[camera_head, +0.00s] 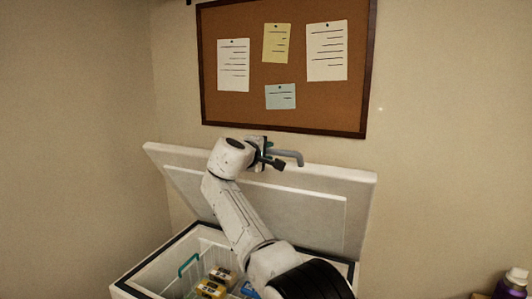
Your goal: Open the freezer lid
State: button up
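The white chest freezer (146,265) stands against the wall, and its lid (330,222) is raised, tilted back toward the wall with its inner panel facing me. My gripper (282,163) is at the lid's top edge, near the grey curved handle (292,154). The fingers are small and dark here, and I cannot tell whether they are closed on the handle. My white arm crosses in front of the lid and hides part of it and of the freezer's opening.
Inside the freezer are a white wire basket (204,262), a teal handle (187,264) and yellow packages (211,288). A cork board (285,104) with pinned papers hangs above the lid. A purple bottle (512,285) stands at the lower right.

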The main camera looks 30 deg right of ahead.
jog(key=b+v, duration=0.3)
jog(key=v, duration=0.7)
jog(key=shift+s+a, duration=0.25)
jog(key=shift+a, duration=0.05)
jog(key=shift+r, duration=0.1)
jog(key=s+d+f+m+g+y, duration=0.1)
jog(key=s+f+y, duration=0.1)
jog(key=s+f, duration=0.8)
jog(key=s+f+m+g+y, duration=0.2)
jog(key=s+f+y, duration=0.1)
jog(key=f, duration=1.3)
jog(key=s+d+f+m+g+y, duration=0.1)
jog(key=s+f+y, duration=0.1)
jog(key=s+f, duration=0.8)
jog(key=s+a+f+m+g+y, duration=0.1)
jog(key=s+f, duration=0.4)
jog(key=s, duration=0.5)
jog(key=s+a+f+m+g+y, duration=0.1)
jog(key=s+f, duration=0.3)
jog(key=s, duration=0.6)
jog(key=s+a+f+m+g+y, duration=0.1)
jog(key=s+f, duration=0.4)
jog(key=s, duration=0.5)
jog(key=a+g+y, duration=0.1)
jog(key=a+y, duration=0.1)
jog(key=shift+a+f+m+y, duration=0.3)
jog(key=shift+m, duration=0.1)
